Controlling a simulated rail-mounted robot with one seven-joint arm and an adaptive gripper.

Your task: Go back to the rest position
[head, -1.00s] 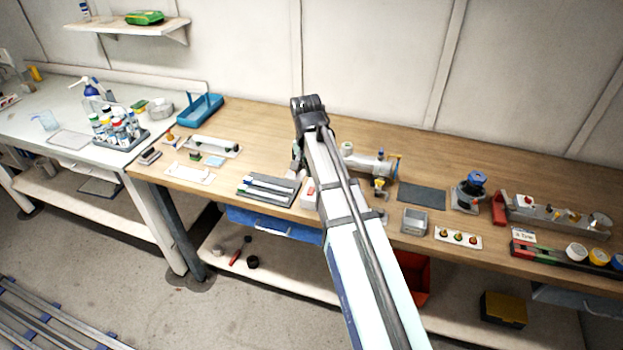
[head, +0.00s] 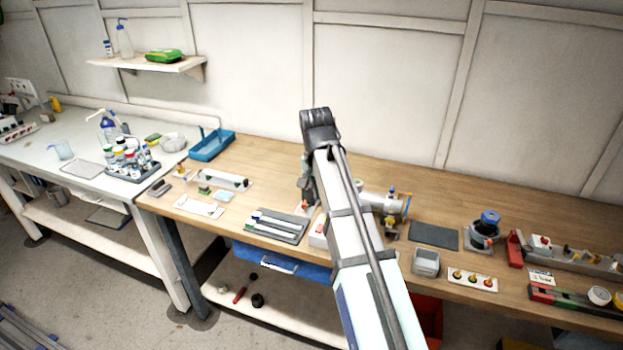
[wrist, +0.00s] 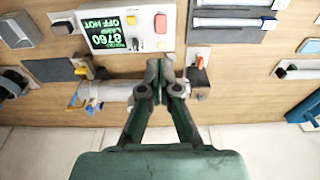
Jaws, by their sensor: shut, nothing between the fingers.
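My arm reaches up over the wooden bench (head: 270,165) in the head view, and its links hide part of the bench behind them. My gripper (wrist: 160,68) shows in the wrist view, with its dark fingers together and nothing between them. Behind the fingers lies a grey cylinder unit (wrist: 110,92) with fittings at its ends. In the head view this cylinder (head: 382,202) is partly hidden behind my arm. A white box with a green display (wrist: 110,30) sits beside the fingers in the wrist view, apart from them as far as I can tell.
A grey tray with tubes (head: 275,225) and a small grey bin (head: 426,262) flank my arm. A dark mat (head: 433,236) and a blue-capped device (head: 486,228) stand to the right. A blue tray (head: 212,144) sits at the back left. The bench's back strip is mostly clear.

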